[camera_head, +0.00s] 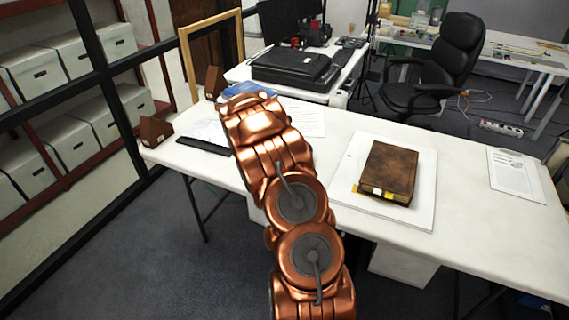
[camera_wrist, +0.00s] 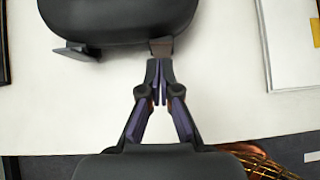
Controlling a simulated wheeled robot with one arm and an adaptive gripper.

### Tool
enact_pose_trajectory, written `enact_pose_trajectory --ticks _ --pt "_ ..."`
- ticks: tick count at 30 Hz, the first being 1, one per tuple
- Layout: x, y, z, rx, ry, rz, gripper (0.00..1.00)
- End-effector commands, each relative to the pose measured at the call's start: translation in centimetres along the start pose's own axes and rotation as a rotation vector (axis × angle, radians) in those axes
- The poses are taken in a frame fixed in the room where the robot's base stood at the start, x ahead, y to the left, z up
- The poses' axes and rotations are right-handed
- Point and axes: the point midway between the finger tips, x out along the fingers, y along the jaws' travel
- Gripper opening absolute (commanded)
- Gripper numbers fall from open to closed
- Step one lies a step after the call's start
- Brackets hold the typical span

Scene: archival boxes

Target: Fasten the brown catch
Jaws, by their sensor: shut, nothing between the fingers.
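In the wrist view a dark grey, rounded case or lid (camera_wrist: 115,18) fills the top middle, on the white table. A small brown piece, apparently the brown catch (camera_wrist: 161,46), sits at its front edge. Its angle, and whether it is fastened, I cannot tell. A dark tab (camera_wrist: 76,53) sticks out from the same edge farther left. My gripper (camera_wrist: 160,68) is shut and empty, its tips right in front of the brown piece; touching or just apart is unclear. In the head view my arm hides the gripper and the case.
The white table (camera_head: 460,219) holds a brown book (camera_head: 387,170) on a white board (camera_head: 345,190) to the right, a paper sheet (camera_head: 515,175) farther right, and a black strip (camera_head: 203,146) to the left. Shelves with white boxes (camera_head: 70,140) stand at the far left.

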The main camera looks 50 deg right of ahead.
Motion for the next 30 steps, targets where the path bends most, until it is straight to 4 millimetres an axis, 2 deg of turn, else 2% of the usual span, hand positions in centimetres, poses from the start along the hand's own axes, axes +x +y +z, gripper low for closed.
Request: enact_pose_trajectory --ticks 18,30 --pt "-1.1 0.0 1.0 -0.001 0.0 0.0 0.0" --pt "-1.1 0.0 1.0 -0.001 0.0 -0.001 0.0"
